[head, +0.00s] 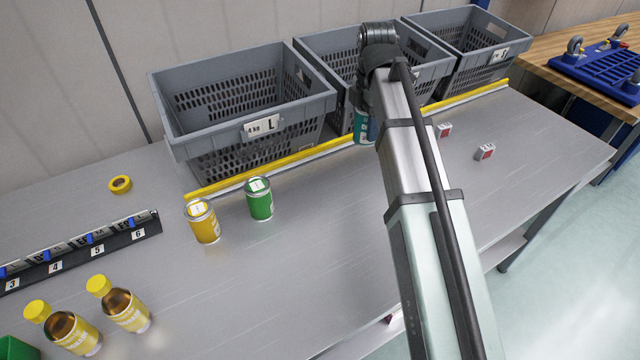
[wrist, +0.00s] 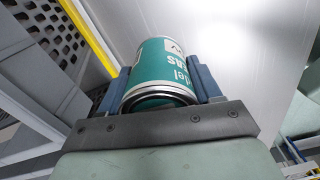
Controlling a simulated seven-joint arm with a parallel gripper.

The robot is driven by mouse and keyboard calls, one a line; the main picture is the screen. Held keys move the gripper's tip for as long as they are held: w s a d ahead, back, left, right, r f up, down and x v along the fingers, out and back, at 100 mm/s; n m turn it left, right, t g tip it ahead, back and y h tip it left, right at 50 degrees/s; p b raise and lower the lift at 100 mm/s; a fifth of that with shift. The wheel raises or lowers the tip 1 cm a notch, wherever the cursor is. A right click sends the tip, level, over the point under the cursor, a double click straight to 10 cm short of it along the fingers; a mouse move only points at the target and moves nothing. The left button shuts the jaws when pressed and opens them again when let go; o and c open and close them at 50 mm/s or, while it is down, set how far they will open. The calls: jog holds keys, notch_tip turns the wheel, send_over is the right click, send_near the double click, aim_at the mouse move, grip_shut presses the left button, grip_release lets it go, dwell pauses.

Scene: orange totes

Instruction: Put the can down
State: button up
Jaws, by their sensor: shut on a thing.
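A teal can with a white band (wrist: 162,72) is between the fingers of my gripper (wrist: 160,88) in the wrist view. The fingers are shut on its sides. In the head view a part of the teal can (head: 363,128) shows below my wrist, close to the yellow edge strip in front of the middle crate. My arm hides the rest of it and the fingers there. I cannot tell whether the can touches the table.
Grey crates (head: 240,135) stand along the back behind a yellow strip (head: 265,168). A yellow can (head: 203,222) and a green can (head: 260,200) stand left of my arm. Small red-and-white boxes (head: 485,152) lie right. Bottles (head: 125,308) stand front left.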

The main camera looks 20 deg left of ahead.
jog(key=s+a+r, duration=0.5)
jog(key=s+a, duration=0.4)
jog(key=a, duration=0.2)
jog(key=f, duration=1.7)
jog(key=shift+a+f, duration=0.25)
jog(key=shift+f, duration=0.1)
jog(key=shift+f, duration=0.15)
jog(key=o, duration=1.3)
notch_tip(320, 180, up, 12)
jog(key=shift+r, duration=0.2)
jog(key=shift+s, duration=0.1)
